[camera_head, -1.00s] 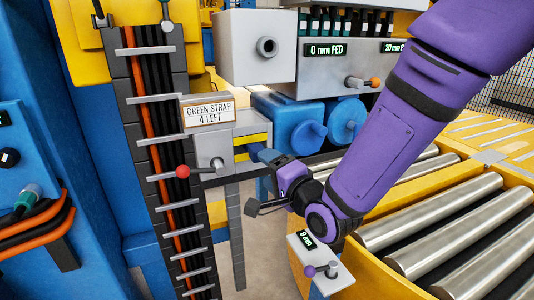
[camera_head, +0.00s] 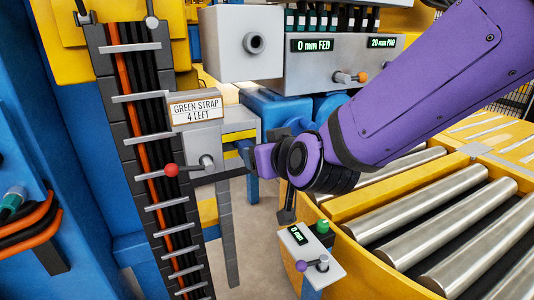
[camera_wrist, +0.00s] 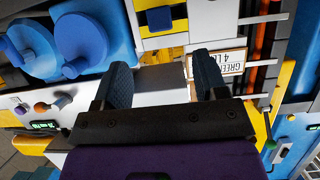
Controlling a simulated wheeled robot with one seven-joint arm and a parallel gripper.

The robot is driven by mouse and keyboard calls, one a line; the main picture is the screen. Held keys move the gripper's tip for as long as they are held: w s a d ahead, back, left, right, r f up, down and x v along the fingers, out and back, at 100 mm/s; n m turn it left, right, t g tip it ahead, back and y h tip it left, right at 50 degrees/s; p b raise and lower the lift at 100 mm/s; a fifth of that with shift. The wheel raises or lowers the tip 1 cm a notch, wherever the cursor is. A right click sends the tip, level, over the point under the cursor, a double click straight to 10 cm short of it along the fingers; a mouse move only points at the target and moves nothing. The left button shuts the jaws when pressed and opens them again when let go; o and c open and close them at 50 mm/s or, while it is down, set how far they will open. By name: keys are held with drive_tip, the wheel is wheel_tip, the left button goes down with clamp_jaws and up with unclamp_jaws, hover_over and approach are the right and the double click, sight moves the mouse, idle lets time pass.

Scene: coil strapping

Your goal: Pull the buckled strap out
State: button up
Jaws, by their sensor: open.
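I cannot make out a buckled strap in either view. The sign "GREEN STRAP 4 LEFT" (camera_head: 195,109) stands on a grey box beside the dark cable chain; it appears upside down in the wrist view (camera_wrist: 231,63). My gripper (camera_wrist: 164,66) is open, with nothing visible between its fingers. Beyond the fingers are a grey-white surface (camera_wrist: 172,80) and a yellow block with a blue part (camera_wrist: 160,20). In the head view my purple wrist covers the area right of the sign, and the fingertips are hard to see.
A cable chain (camera_head: 150,150) with orange and black lines runs down the left, with a red-knobbed lever (camera_head: 171,170) near it. A "0 mm" panel (camera_head: 310,255) with a green button and purple knob stands below my wrist. Steel rollers (camera_head: 435,220) fill the right.

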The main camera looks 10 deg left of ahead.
drive_tip(key=x, duration=1)
drive_tip(key=shift+w+a+f, duration=0.15)
drive_tip(key=shift+w+f, duration=0.1)
drive_tip(key=shift+w, duration=0.05)
drive_tip(key=shift+c, duration=0.2)
clamp_jaws()
drive_tip(key=shift+s+d, duration=0.3)
drive_tip(key=shift+s, duration=0.25)
idle(0.3)
drive_tip(key=c, duration=0.7)
unclamp_jaws()
drive_tip(key=shift+c, duration=0.2)
clamp_jaws()
drive_tip(key=s+d, duration=0.6)
drive_tip(key=s, duration=0.4)
drive_tip(key=shift+s+d, duration=0.2)
drive_tip(key=shift+d, duration=0.05)
